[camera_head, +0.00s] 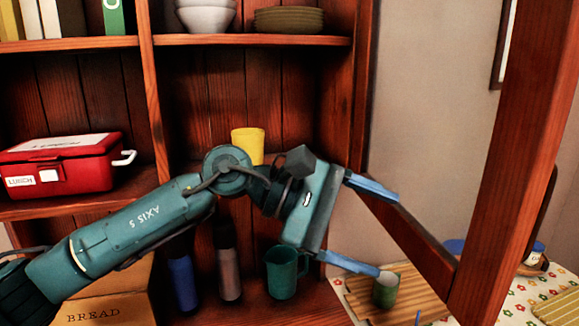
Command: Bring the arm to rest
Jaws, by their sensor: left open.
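My left arm comes in from the left and reaches across the front of the wooden shelf (55,208). My left gripper (388,234) is at its end, right of the shelf's middle, with its two blue fingers spread wide apart. Nothing is held between the fingers. The upper finger overlaps the slanted wooden board in the picture. The lower fingertip shows just above a green cup (386,290); I cannot tell whether they touch. My right gripper is not in view.
A yellow cup (248,144) stands on the shelf behind my arm. A red lunch box (62,166) is at left. Bottles (228,270), a teal mug (283,272) and a bread box (105,310) stand below. A wooden post (515,150) rises at right.

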